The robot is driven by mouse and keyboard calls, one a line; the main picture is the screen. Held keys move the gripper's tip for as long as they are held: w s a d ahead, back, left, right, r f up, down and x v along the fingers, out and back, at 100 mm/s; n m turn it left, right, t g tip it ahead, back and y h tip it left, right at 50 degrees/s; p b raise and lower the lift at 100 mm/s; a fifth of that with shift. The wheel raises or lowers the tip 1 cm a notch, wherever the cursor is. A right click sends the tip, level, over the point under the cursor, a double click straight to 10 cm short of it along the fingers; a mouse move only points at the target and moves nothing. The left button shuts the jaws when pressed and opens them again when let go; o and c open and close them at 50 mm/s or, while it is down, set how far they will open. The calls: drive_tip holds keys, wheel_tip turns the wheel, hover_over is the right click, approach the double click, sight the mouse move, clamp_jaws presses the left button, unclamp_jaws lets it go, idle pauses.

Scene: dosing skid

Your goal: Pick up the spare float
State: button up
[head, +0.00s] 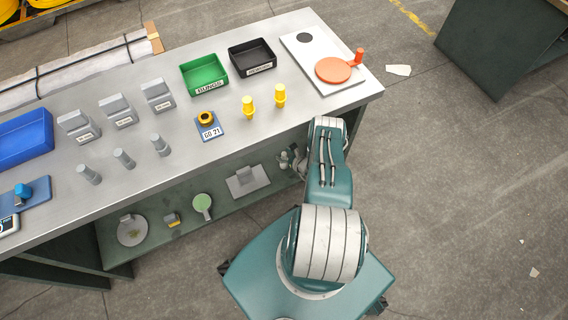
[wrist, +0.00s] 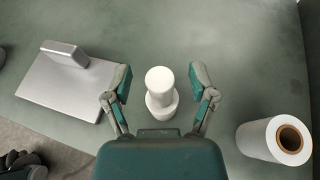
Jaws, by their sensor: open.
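A white stepped cylinder (wrist: 160,92), which I take for the spare float, stands on the green lower shelf (wrist: 225,45) in the wrist view. It has a narrower top above a wider collar. My gripper (wrist: 160,78) is open, with one finger to the left of the cylinder and one to the right. Gaps show on both sides, and neither finger touches it. I cannot tell how far the fingertips are above the shelf. In the head view my gripper (head: 292,162) reaches in under the bench's front edge, and I cannot make out the cylinder there.
A grey plate with a handle (wrist: 66,84) lies left of the cylinder. A white roll with a brown core (wrist: 275,140) is on the right. The bench top (head: 165,185) overhangs the shelf. A green paddle-like item (head: 202,202) and a round dish (head: 131,231) are farther left.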

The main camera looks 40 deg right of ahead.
drive_tip(key=shift+c, duration=0.4)
clamp_jaws()
